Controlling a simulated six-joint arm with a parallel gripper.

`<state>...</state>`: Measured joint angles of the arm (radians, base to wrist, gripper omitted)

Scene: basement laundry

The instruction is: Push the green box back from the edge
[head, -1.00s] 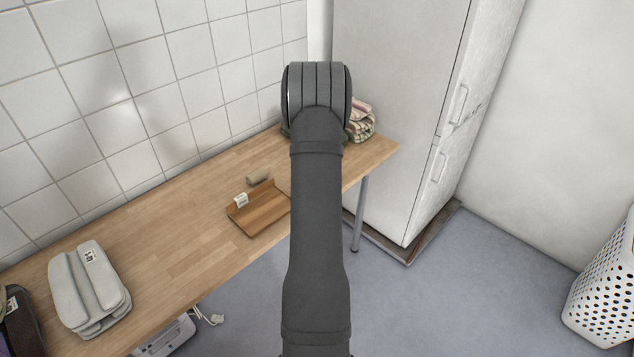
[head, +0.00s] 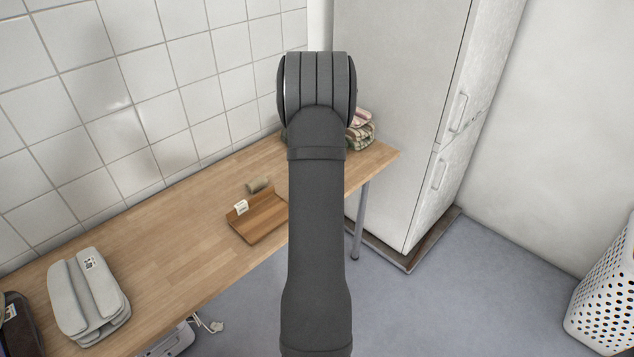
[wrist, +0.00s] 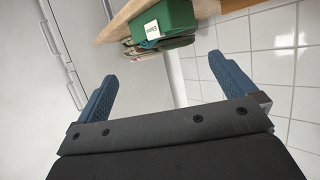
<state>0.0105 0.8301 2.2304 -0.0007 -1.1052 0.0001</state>
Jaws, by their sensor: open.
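The green box (wrist: 166,19) shows at the top of the wrist view, with a white label on its side. It sits on the wooden table (wrist: 125,20), close to the edge. My gripper (wrist: 162,68) is open and empty, its two blue fingers wide apart. The box is beyond the fingertips, apart from them, toward the top of the wrist view. In the head view my arm covers the middle, and neither the green box nor my gripper can be seen.
Folded cloths (head: 360,130) lie at the table's far end, by a white fridge (head: 400,100). A wooden tray (head: 265,222), a small brown roll (head: 257,185) and a grey folded item (head: 88,295) are on the table. A tiled wall (head: 130,120) runs behind; a white basket (head: 605,295) stands right.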

